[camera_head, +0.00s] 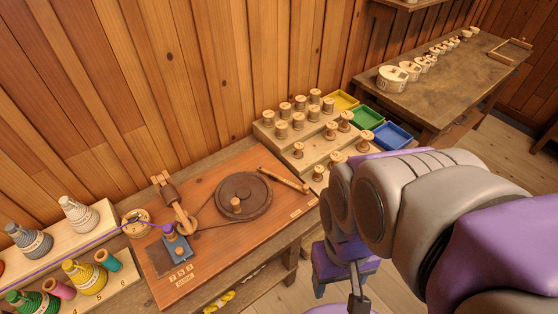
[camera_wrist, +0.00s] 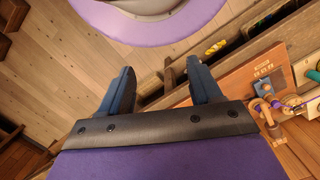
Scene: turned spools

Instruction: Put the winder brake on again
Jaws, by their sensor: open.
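The winder is a reddish wooden board (camera_head: 225,160) with a round dark disc (camera_head: 252,192) and a pale knob (camera_head: 235,204) on it. Below that is a blue block (camera_head: 177,248) with a purple round top, on a dark patch. I cannot tell for certain which part is the brake. The wrist view shows the blue block (camera_wrist: 261,88) at its right. My gripper (camera_wrist: 160,68) is open, with nothing between its fingers, away from the board and over the floor.
Cones of thread (camera_head: 80,214) stand on a pale rack at the left, with purple thread running to the winder. A stepped stand (camera_head: 285,152) of wooden spools and yellow, green (camera_head: 367,118) and blue trays lie behind. A farther table (camera_head: 440,75) holds several round boxes.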

